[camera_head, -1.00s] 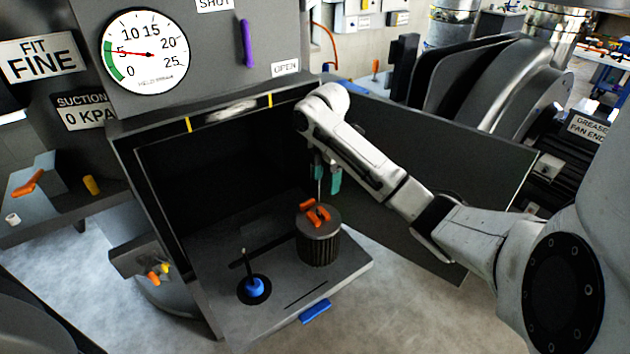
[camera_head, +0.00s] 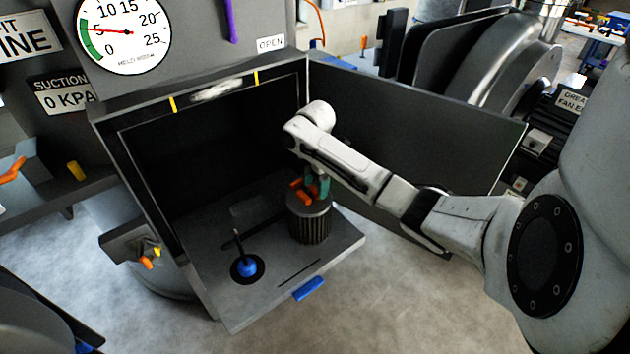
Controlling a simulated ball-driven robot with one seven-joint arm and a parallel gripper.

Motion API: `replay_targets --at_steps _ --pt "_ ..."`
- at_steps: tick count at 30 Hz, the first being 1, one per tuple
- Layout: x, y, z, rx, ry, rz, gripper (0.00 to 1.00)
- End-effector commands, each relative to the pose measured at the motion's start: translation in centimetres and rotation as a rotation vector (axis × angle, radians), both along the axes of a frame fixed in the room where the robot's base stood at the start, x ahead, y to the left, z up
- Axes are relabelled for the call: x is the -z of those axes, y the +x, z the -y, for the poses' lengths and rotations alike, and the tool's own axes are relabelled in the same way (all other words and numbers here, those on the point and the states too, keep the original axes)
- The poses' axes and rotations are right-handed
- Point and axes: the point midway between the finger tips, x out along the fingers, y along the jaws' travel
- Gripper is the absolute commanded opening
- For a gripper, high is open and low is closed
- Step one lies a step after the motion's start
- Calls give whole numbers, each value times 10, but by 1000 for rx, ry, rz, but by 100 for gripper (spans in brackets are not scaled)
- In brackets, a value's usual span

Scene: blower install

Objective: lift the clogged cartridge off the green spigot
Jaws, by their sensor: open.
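The clogged cartridge (camera_head: 310,222) is a dark, ribbed cylinder with an orange handle (camera_head: 299,194) on its top. It stands upright on the grey shelf (camera_head: 322,250) of the open housing. My gripper (camera_head: 318,186), with green fingers, points down at the cartridge's top, around or beside the orange handle. The fingers are open; I cannot tell whether they touch the handle. The green spigot is not visible; the cartridge may hide it.
A blue spigot (camera_head: 247,267) with an upright dark rod stands left of the cartridge on the shelf. A blue tab (camera_head: 309,288) is on the shelf's front edge. The open door (camera_head: 420,150) stands right, behind my arm. The suction sign (camera_head: 62,95) reads 0 KPA.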

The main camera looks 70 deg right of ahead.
Motion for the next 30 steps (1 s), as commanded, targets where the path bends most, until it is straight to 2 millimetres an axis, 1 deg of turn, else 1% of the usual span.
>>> replay_targets --at_steps 2,21,22,30 --pt "0 0 0 0 0 0 63" --pt "0 0 0 0 0 0 2" --pt "-1 0 0 0 0 0 0" --pt "-1 0 0 -1 0 0 0"
